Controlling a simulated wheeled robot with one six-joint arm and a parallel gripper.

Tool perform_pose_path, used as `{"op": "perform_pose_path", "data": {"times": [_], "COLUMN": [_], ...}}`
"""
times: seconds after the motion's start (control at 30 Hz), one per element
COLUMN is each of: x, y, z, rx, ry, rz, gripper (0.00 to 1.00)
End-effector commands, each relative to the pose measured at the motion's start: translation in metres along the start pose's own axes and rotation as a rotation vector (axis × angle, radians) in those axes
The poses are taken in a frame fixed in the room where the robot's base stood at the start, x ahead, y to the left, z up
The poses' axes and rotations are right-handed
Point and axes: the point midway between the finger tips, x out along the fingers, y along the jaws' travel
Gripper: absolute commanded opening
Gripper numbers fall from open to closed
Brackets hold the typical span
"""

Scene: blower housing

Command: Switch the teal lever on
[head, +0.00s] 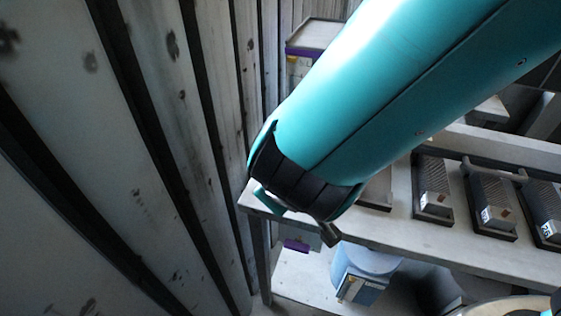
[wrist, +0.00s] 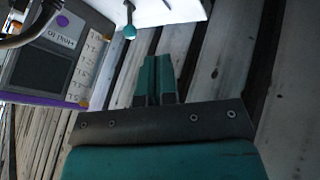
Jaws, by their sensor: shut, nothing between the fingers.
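The teal lever (wrist: 130,31) shows in the wrist view as a thin stem with a ball end, at the edge of a white housing (wrist: 165,12). My gripper (wrist: 157,62) is shut and empty, its two teal fingers together. In the picture, its tips are below and slightly right of the lever's ball, with a visible gap between them. I cannot tell the distance in depth. In the head view my arm covers much of the middle, and I cannot make out the lever there.
A grey panel with purple trim (wrist: 55,58) is left of the lever in the wrist view. Plank wall (head: 150,120) runs close along the left in the head view. A bench (head: 430,235) carries several dark pedal-like units (head: 488,200). A blue round object (head: 368,262) is below it.

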Motion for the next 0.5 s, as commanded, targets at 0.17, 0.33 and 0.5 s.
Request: {"op": "perform_pose_path", "data": {"times": [0.17, 0.33, 0.5], "x": [0.0036, 0.0035, 0.0073], "y": [-0.0093, -0.0086, -0.0080], "z": [-0.0073, -0.0072, -0.0072], "rx": [-0.046, -0.044, -0.043], "ry": [0.046, 0.045, 0.042], "rz": [0.031, 0.031, 0.031], "gripper": [0.00, 0.00, 0.00]}}
